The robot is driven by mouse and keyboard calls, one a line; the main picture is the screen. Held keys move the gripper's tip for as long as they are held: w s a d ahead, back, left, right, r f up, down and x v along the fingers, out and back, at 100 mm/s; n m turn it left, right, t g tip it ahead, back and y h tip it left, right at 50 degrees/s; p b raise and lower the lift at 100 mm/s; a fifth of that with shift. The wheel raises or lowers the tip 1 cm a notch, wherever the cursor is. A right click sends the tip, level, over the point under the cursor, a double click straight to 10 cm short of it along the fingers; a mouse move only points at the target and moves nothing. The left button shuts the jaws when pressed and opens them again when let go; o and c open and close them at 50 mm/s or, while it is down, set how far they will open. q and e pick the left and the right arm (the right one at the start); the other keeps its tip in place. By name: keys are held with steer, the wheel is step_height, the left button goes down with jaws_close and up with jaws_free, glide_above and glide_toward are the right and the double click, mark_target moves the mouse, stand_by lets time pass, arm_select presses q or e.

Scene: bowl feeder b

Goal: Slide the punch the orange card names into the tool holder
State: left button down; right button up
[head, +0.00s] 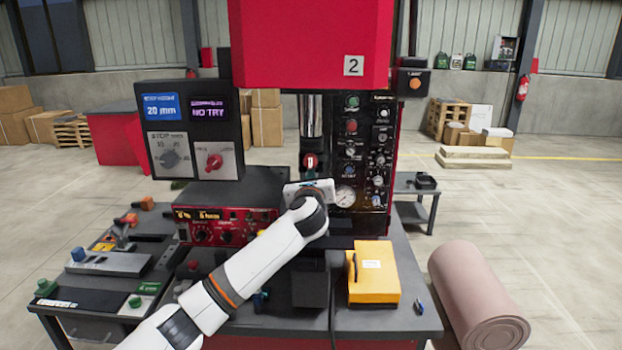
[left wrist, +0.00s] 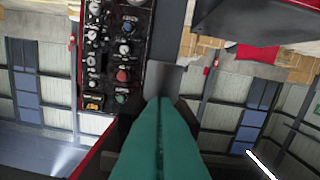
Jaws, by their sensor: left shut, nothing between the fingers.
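My left gripper (head: 310,188) is raised in front of the press, just under the ram, its fingers mostly hidden behind the wrist. In the left wrist view its teal fingers (left wrist: 160,135) are together and empty. The steel ram (head: 311,115) comes down from the red press head, with a red and dark piece (head: 310,160) at its lower end, seemingly the tool holder. Small pieces with blue (head: 78,254), green (head: 46,288) and orange (head: 146,203) tops stand on the left bench; I cannot tell which are punches. I cannot make out the orange card's text. My right gripper is out of view.
A control box (head: 192,130) reading "20 mm" and "NO TRY" stands left of the ram. A black gauge panel (head: 364,150) stands right of it. A yellow box (head: 374,274) sits on the bench at right.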

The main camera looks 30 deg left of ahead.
arm_select(q)
steer(key=shift+w, duration=0.15)
steer(key=b+v, duration=0.1)
steer(key=v, duration=1.4)
steer(key=shift+a, duration=0.15)
